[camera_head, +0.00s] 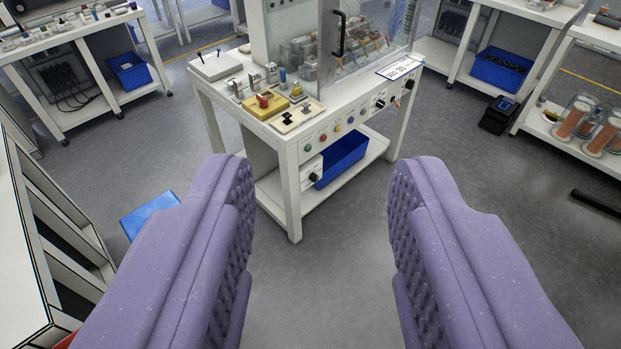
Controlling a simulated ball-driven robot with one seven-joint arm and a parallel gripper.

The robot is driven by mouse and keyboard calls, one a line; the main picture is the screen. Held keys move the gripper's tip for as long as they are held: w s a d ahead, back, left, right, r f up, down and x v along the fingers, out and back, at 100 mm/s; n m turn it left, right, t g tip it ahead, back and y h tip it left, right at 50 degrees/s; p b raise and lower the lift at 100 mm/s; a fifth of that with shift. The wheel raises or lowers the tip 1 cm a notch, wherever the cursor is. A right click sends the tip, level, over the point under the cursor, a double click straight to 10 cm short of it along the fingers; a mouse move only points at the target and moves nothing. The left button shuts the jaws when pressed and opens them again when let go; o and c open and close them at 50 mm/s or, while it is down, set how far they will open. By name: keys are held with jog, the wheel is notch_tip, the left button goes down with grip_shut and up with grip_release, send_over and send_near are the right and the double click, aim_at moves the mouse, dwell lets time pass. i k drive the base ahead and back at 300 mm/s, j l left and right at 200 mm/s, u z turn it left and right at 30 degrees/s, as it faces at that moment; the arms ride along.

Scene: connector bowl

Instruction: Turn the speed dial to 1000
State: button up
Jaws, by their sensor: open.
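A white workbench (294,166) stands ahead of my gripper, with a control strip along its front edge.
The bench carries a clear-walled enclosure (345,45) with a black handle, a yellow block (266,105) and small switches. A blue bin (343,160) sits on its lower shelf. A white shelf unit (28,240) is close at left. Grey floor before the bench is clear.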

aim_at(313, 177)
jog(key=i+l, duration=0.15)
jog(key=l, duration=0.2)
jog(key=i+l, duration=0.1)
jog(key=l, duration=0.25)
jog(key=i+l, duration=0.15)
jog(key=l, duration=0.15)
jog(key=i+l, duration=0.1)
jog(key=l, duration=0.25)
jog(key=i+l+z, duration=0.1)
jog(key=l, duration=0.25)
jog(key=i+j, duration=0.15)
jog(key=i, duration=0.2)
jog(key=i+j, duration=0.2)
jog(key=i, duration=0.2)
jog(key=i+j+z, duration=0.1)
jog(key=i, duration=0.25)
jog(key=i+j, duration=0.4)
jog(key=j, duration=0.15)
jog(key=i+j, duration=0.4)
jog(key=j+z, duration=0.05)
jog(key=j, duration=0.05)
